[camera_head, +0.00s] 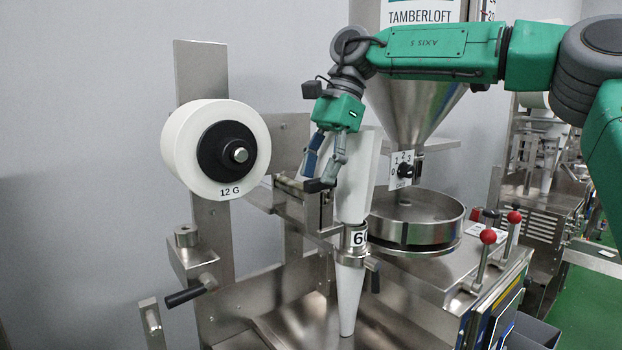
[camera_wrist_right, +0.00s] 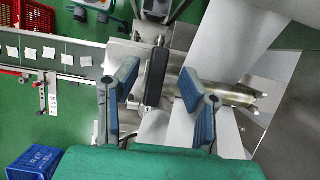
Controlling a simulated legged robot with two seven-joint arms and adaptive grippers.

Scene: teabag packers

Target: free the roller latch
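A black lever handle, which looks like the roller latch's handle (camera_head: 316,186), sits at the metal rollers beside the white film. In the right wrist view the black handle (camera_wrist_right: 156,72) stands between the two blue finger pads, with a gap on each side. My right gripper (camera_head: 326,172) comes down from above and is open at the handle; it also fills the middle of the right wrist view (camera_wrist_right: 158,84). I cannot tell the exact depth between fingertips and handle. A shiny roller (camera_wrist_right: 232,92) lies just right of the fingers. My left gripper is not in view.
The white film reel (camera_head: 185,150) marked 12 G is at the left. White film (camera_head: 355,185) runs down beside the gripper to a forming tube collar. A hopper (camera_head: 410,115) and round pan (camera_head: 425,215) stand close right. Another black-handled lever (camera_head: 184,297) is lower left.

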